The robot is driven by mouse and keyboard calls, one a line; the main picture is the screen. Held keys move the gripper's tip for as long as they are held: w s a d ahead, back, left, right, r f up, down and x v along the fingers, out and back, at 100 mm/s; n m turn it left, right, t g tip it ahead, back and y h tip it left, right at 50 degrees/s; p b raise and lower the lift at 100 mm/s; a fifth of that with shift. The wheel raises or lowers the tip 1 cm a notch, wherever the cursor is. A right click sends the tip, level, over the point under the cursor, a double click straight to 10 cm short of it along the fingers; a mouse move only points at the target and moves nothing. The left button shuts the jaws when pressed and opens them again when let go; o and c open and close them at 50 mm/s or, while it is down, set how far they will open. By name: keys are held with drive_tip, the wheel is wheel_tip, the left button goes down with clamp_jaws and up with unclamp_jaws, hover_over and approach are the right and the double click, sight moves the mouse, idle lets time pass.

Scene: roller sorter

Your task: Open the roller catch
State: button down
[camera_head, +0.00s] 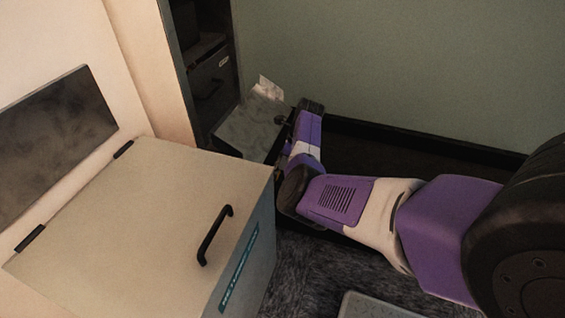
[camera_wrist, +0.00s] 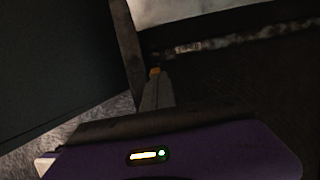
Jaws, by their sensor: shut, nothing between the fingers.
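My gripper (camera_wrist: 155,74) shows in the wrist view as a narrow grey pair of fingers with an orange tip, shut and empty. Its tip is close to a dark upright edge (camera_wrist: 127,45) and a pale, worn panel edge (camera_wrist: 188,47); I cannot tell whether it touches either. In the head view my arm reaches in from the right, and its wrist end is beside a dark cabinet (camera_head: 212,75) and a low grey surface (camera_head: 245,128). The fingertips are hard to make out there. I cannot pick out the roller catch for sure in either view.
A beige lidded box (camera_head: 150,200) with a black handle (camera_head: 214,236) stands at the front left. A crumpled pale sheet (camera_head: 267,88) lies by the green wall (camera_head: 400,60). A light grey panel (camera_head: 385,306) is on the floor at the bottom.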

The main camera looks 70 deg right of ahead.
drive_tip(key=w+p+v, duration=0.1)
drive_tip(key=p+v, duration=0.6)
drive_tip(key=shift+s+r+p, duration=0.15)
drive_tip(key=shift+r+p, duration=0.2)
drive_tip(key=shift+r, duration=0.15)
